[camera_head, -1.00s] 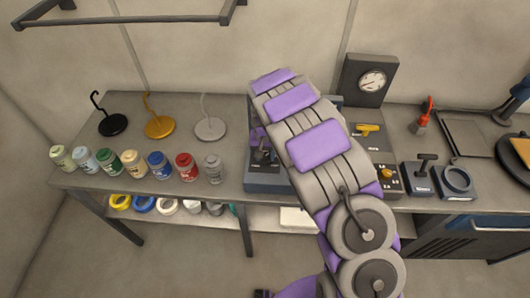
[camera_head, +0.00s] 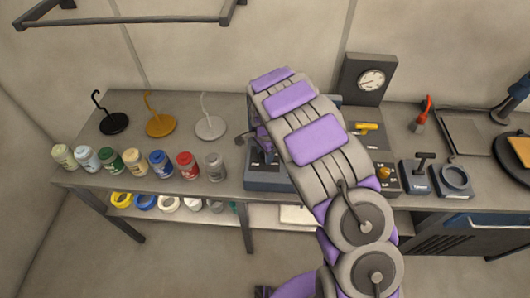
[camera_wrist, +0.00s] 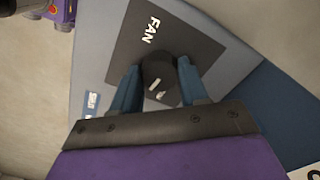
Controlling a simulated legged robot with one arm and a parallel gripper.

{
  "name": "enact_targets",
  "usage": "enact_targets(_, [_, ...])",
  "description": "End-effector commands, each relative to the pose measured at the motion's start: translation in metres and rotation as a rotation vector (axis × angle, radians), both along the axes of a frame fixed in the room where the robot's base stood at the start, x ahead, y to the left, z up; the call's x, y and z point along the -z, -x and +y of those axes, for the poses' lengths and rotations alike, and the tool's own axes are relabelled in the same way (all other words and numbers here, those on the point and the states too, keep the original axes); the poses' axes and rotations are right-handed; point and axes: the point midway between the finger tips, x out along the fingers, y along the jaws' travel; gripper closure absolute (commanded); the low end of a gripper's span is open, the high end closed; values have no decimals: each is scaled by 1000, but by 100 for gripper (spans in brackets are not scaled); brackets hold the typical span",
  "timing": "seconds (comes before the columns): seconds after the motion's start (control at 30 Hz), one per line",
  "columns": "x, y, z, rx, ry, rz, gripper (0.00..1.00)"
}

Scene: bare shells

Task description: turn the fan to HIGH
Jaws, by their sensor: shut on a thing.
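The fan's dark round knob (camera_wrist: 158,68) sits on a dark plate (camera_wrist: 122,48) lettered FAN in the wrist view. My gripper (camera_wrist: 160,80) has its blue fingers on either side of the knob, shut on it. A pale mark shows on the knob, pointing toward the palm side of the picture. In the head view the blue-grey control box (camera_head: 266,181) stands on the bench, partly behind my arm. My arm hides the knob and most of the gripper there.
Several paint jars (camera_head: 161,163) and three hook stands (camera_head: 160,126) are left of the box. A gauge (camera_head: 371,79), a yellow-handled valve (camera_head: 369,127) and a red-handled tool (camera_head: 423,115) are right.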

Motion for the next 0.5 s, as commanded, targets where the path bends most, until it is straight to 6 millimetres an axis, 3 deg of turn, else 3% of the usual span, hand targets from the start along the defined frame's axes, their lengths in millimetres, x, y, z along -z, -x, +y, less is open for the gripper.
enact_targets(0.5, [-2, -2, 2, 346, -4, -8, 87])
